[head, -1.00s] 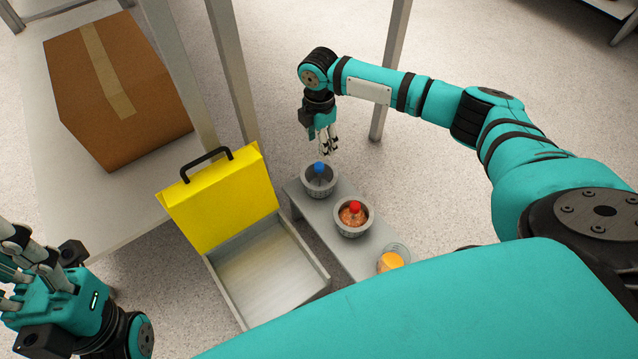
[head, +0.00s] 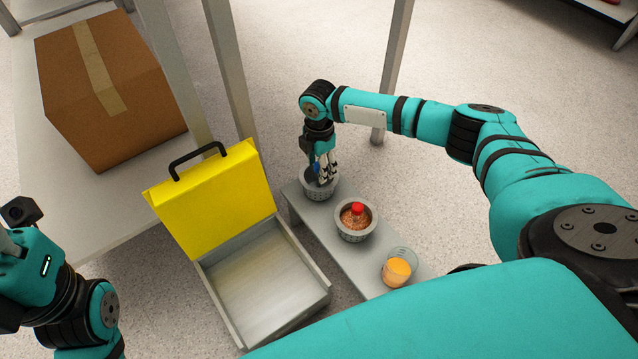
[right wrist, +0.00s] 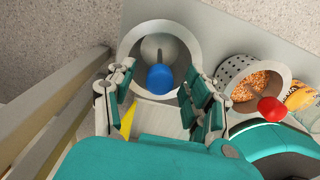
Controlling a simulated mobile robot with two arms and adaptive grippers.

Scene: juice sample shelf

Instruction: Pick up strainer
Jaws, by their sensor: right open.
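Two grey round strainer-like cups stand on the narrow bench. The far cup (head: 318,194) holds a piece with a blue knob (right wrist: 160,78). The near cup (head: 353,237) has perforated walls, clear in the right wrist view (right wrist: 238,78), and holds orange-red bits and a red knob (head: 358,209). My right gripper (head: 325,180) points down at the far cup. Its fingers are open on either side of the blue knob, which shows between them in the right wrist view; contact cannot be told. My left gripper (head: 8,265) is cut off at the left edge.
An open case with a yellow lid (head: 215,205) lies to the left. A cardboard box (head: 110,90) sits on a shelf, with metal posts (head: 232,75) beside it.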

